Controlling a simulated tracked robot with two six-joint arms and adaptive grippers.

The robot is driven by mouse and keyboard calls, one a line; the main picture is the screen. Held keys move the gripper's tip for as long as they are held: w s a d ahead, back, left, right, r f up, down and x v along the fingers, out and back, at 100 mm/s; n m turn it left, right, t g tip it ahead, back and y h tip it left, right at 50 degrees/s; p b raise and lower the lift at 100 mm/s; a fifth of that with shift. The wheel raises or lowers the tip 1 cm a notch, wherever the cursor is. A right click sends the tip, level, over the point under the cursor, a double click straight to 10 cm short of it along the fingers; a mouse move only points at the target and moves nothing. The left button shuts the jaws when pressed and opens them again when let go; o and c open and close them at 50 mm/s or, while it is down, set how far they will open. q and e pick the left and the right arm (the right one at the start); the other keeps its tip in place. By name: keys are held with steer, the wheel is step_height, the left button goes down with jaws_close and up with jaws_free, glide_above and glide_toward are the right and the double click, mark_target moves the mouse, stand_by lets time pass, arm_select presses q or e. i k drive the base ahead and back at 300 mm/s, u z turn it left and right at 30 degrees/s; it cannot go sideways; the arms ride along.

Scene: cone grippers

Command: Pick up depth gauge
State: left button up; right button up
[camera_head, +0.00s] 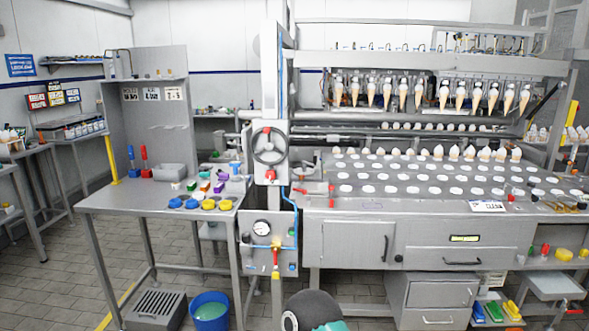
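I cannot make out a depth gauge for certain. A round white dial (262,228) is fixed to the grey valve panel below the handwheel, and I cannot tell whether it is related to the task. Small brassy and dark tools (568,206) lie at the right end of the machine's bench, too small to identify. Small coloured items (205,186) lie on the left steel table (135,203). Neither of my grippers is in view.
A cone machine (400,170) with rows of white-topped cones fills the right. A blue bucket (210,312) and a dark grated box (156,309) stand under the left table. A dark round object (312,308) is at the bottom edge. The tiled floor at left is partly clear.

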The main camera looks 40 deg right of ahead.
mark_target(236, 175)
steer(key=z, duration=0.4)
steer(key=i, duration=0.85)
steer(key=z, duration=0.55)
steer(key=k, duration=0.75)
steer(key=z, duration=0.2)
steer(key=i, duration=0.8)
steer(key=u, duration=0.1)
steer(key=k, duration=0.65)
